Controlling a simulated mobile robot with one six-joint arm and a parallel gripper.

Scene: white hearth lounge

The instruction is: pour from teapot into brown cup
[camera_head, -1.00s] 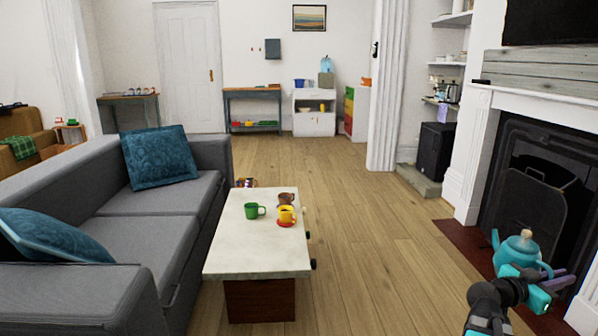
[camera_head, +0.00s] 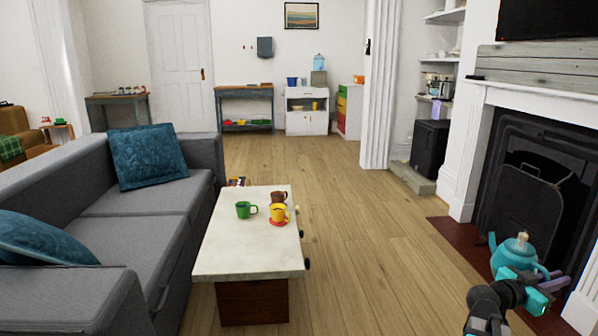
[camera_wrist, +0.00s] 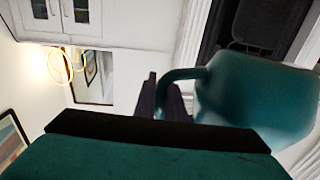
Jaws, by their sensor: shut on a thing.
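The teal teapot (camera_head: 514,257) with a light knob is at the lower right of the head view, in front of the fireplace. My gripper (camera_head: 553,283) is shut on its handle side and holds it raised, roughly upright. In the wrist view the teapot body (camera_wrist: 258,100) and handle fill the right, beside a dark purple finger (camera_wrist: 160,100). The brown cup (camera_head: 278,197) stands upright on the far right part of the coffee table (camera_head: 240,262), well left of the teapot. It is partly hidden by a yellow cup (camera_head: 277,213). What is inside it cannot be seen.
The yellow cup stands on a red-orange saucer, close in front of the brown cup. A green cup (camera_head: 245,209) is to their left. A grey sofa (camera_head: 145,215) flanks the table's left side. Wooden floor (camera_head: 375,250) lies clear between table and fireplace (camera_head: 530,185).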

